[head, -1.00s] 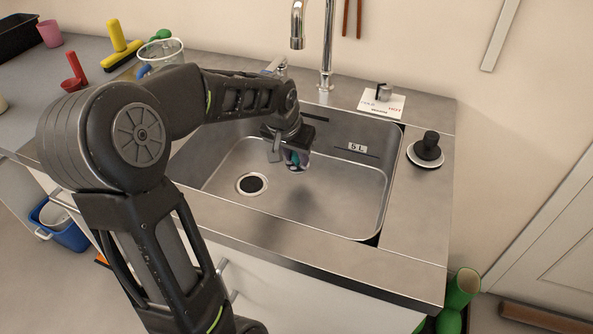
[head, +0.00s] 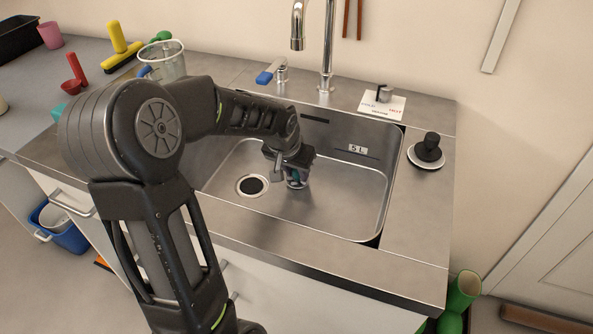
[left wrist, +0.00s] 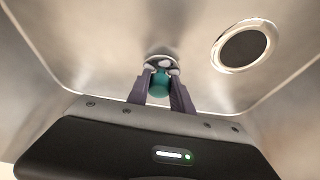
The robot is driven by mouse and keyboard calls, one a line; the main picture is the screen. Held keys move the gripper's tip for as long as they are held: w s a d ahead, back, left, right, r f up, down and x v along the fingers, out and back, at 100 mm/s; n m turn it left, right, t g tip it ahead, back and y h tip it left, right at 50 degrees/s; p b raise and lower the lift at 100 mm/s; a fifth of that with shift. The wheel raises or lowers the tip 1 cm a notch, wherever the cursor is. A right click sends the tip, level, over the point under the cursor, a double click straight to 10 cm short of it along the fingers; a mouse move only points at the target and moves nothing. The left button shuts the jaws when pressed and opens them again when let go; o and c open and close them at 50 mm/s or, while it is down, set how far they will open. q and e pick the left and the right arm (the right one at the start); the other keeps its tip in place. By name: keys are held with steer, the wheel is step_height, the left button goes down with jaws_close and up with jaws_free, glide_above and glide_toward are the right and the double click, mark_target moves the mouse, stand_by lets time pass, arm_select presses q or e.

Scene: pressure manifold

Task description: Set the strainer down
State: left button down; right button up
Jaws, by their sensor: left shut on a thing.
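My left gripper (head: 294,176) is low inside the steel sink (head: 340,200), right of the round drain (head: 252,185). It is shut on the strainer (left wrist: 160,64), a small metal piece with a teal part between the fingers in the left wrist view. In the head view the strainer is mostly hidden by the gripper. It is at or just above the sink floor; I cannot tell whether it touches. The drain also shows in the left wrist view (left wrist: 244,46), up and right of the strainer. My right gripper is not in view.
The tall faucet (head: 328,50) and a blue-handled valve (head: 270,73) stand behind the sink. A black-knobbed disc (head: 427,150) sits on the right counter. A clear jug (head: 163,62) stands at the back left. The sink floor's right side is clear.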

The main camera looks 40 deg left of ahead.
arm_select(q)
steer(key=c, duration=1.1)
jaws_free()
steer(key=shift+f, duration=0.1)
steer(key=shift+r, duration=0.4)
steer(key=p+v, duration=0.1)
steer(key=v, duration=1)
steer(key=shift+s+d+r, duration=0.1)
steer(key=shift+s+r, duration=0.1)
steer(key=shift+s, duration=0.1)
